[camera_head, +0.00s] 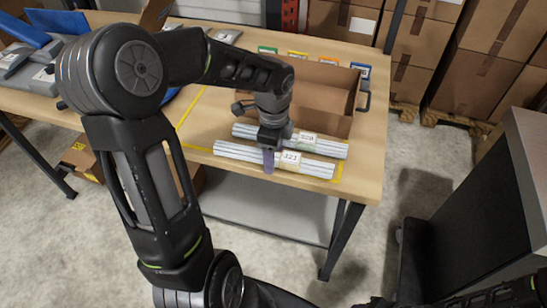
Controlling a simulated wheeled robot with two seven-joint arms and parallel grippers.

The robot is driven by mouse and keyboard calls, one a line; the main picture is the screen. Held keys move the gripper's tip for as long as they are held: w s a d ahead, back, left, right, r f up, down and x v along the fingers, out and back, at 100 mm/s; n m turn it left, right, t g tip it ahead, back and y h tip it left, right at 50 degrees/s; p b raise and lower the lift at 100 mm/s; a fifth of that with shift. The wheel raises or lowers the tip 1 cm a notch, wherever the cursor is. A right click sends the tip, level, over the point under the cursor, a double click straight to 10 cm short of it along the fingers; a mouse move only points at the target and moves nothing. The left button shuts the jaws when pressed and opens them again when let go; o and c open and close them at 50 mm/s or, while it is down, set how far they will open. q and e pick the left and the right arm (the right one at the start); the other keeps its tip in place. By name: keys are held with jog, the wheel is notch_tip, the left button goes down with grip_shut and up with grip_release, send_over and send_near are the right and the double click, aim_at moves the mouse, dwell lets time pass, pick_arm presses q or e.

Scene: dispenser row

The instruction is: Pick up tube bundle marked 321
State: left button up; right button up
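The tube bundle marked 321 (235,151) is a row of pale grey tubes with a white label. It lies along the front edge of the wooden table, inside a yellow outline. My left gripper (269,158) reaches down over it, left of the label. One purple finger shows across the bundle's front side; the other finger is hidden, so I cannot tell whether it grips. A second, similar bundle (332,149) with its own label lies just behind. My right gripper is not in view.
An open cardboard box (325,75) stands behind the bundles, with coloured labels along its back. Blue and grey items (40,75) lie at the table's left. Stacked cartons (425,85) stand behind, and a grey cabinet (500,190) is at right.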

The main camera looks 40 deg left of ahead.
pick_arm(q)
jog(key=shift+c, duration=0.3)
grip_shut()
dwell(0.5)
